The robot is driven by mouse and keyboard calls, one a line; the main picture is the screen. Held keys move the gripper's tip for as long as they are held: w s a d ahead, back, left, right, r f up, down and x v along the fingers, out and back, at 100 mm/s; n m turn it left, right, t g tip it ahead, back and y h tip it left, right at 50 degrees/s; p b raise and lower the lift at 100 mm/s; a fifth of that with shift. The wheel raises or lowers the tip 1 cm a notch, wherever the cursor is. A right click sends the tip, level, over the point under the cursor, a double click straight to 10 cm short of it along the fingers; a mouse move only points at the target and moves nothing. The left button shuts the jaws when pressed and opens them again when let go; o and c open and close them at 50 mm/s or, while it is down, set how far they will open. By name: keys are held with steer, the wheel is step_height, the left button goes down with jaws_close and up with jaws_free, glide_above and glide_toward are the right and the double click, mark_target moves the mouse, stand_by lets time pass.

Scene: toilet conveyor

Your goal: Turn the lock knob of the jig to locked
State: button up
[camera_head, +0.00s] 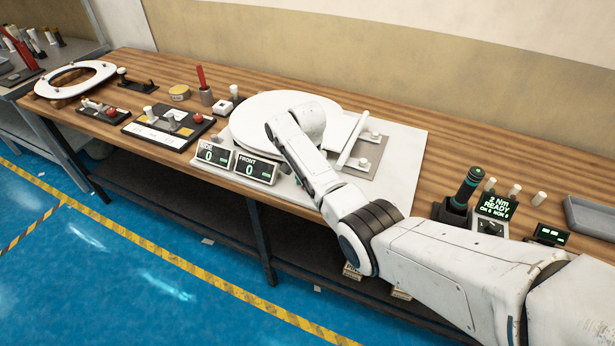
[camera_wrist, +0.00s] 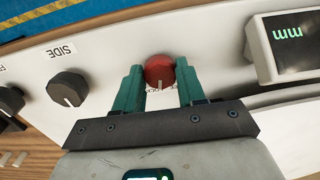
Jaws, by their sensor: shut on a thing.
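The red lock knob (camera_wrist: 160,68) sits on the white front face of the jig (camera_wrist: 108,55) in the wrist view. A white mark on the knob points toward the bottom of the picture. My gripper (camera_wrist: 159,78) has its two green fingers on either side of the knob and is shut on it. In the head view, my arm hides the knob and gripper; the jig's white board (camera_head: 402,165) and round white seat part (camera_head: 262,108) show.
A black knob (camera_wrist: 67,88) beside the label SIDE and another dark knob (camera_wrist: 10,100) are left of the red one. A display box (camera_wrist: 292,45) is close on the right. In the head view, two displays (camera_head: 214,154) read 0. A screwdriver station (camera_head: 462,195) stands right.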

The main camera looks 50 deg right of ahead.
steer(key=m, duration=0.6)
steer(key=shift+w, duration=0.1)
steer(key=shift+m, duration=0.3)
stand_by(0.3)
steer(key=o, duration=1.1)
steer(key=shift+c, duration=0.2)
step_height(320, 180, up, 11)
steer(key=b, duration=0.1)
steer(key=shift+f, duration=0.1)
